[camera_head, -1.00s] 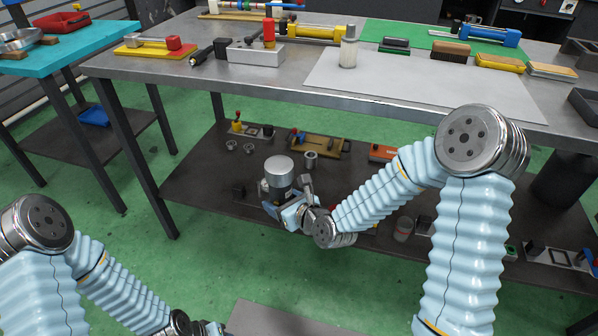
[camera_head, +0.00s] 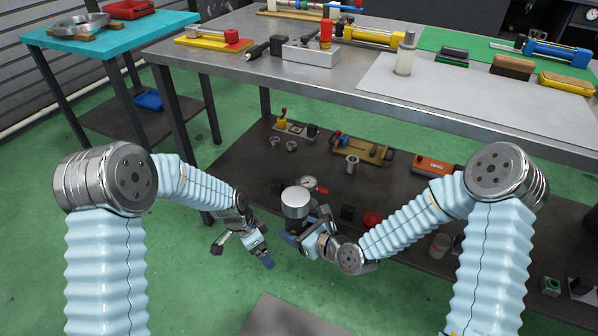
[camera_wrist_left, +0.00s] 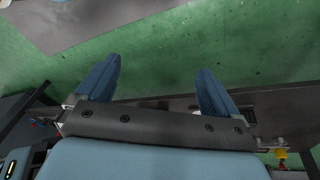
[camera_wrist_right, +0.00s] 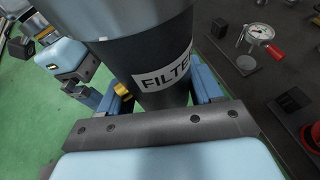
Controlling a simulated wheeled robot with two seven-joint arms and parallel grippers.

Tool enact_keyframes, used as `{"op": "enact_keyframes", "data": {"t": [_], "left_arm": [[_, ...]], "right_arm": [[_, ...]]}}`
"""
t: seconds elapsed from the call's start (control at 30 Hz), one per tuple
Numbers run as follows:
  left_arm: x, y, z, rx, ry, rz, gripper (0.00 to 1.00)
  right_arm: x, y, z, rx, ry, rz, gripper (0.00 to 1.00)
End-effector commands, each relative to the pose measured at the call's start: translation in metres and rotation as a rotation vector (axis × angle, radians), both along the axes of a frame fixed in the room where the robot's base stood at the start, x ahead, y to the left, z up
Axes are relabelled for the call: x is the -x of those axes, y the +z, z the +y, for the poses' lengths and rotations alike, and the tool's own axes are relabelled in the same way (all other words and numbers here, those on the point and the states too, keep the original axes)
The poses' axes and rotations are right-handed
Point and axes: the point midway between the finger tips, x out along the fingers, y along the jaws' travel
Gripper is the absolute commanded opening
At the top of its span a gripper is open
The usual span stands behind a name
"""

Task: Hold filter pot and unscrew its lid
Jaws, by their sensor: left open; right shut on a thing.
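The filter pot (camera_head: 296,214) is a dark cylinder with a silver lid (camera_head: 295,196) on top. It is upright near the front edge of the lower shelf. In the right wrist view its dark body carries a white FILTER label (camera_wrist_right: 165,77), with the silver lid (camera_wrist_right: 110,15) above. My right gripper (camera_head: 300,238) is shut on the pot's body, with blue fingers on both sides in the right wrist view. My left gripper (camera_head: 266,255) is open and empty, left of and apart from the pot. Its two blue fingers are spread in the left wrist view (camera_wrist_left: 155,90). I cannot tell whether the pot touches the shelf.
The lower shelf (camera_head: 235,165) holds a gauge (camera_head: 309,184), a brass-coloured fixture (camera_head: 362,148) and a red knob (camera_head: 372,219). The steel workbench (camera_head: 330,88) overhangs it. Green floor (camera_head: 200,290) is open in front.

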Motion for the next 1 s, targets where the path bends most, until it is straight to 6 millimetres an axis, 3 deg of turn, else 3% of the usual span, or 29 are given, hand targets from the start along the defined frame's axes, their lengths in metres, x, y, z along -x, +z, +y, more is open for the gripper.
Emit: {"op": "enact_keyframes", "data": {"t": [0.1, 0.27, 0.4, 0.5, 0.6, 0.73, 0.87, 1.0], "left_arm": [[-0.034, 0.06, -0.022, -0.033, -0.283, -0.078, 0.95], [-0.056, 0.144, -0.048, -0.077, -0.64, -0.152, 0.95], [-0.044, 0.203, -0.079, -0.129, -0.987, -0.187, 0.95], [-0.032, 0.235, -0.095, -0.163, -1.185, -0.197, 0.95], [-0.022, 0.255, -0.104, -0.188, -1.315, -0.197, 0.95], [-0.016, 0.266, -0.109, -0.205, -1.397, -0.196, 0.95], [-0.014, 0.255, -0.109, -0.208, -1.415, -0.191, 0.95], [-0.014, 0.23, -0.109, -0.207, -1.412, -0.19, 0.95]], "right_arm": [[0.0, 0.001, 0.0, -0.001, 0.0, -0.002, 0.0], [0.0, 0.001, 0.0, -0.001, 0.0, -0.002, 0.0], [0.0, 0.001, 0.0, -0.001, 0.0, -0.002, 0.0], [0.0, 0.001, 0.0, 0.0, 0.0, -0.001, 0.0], [0.0, 0.001, 0.0, 0.0, 0.0, -0.001, 0.0], [0.0, 0.001, 0.0, 0.0, 0.0, -0.001, 0.0], [0.0, 0.001, 0.0, -0.001, 0.0, -0.002, 0.0], [0.0, 0.001, 0.0, 0.0, -0.001, -0.002, 0.0]]}}
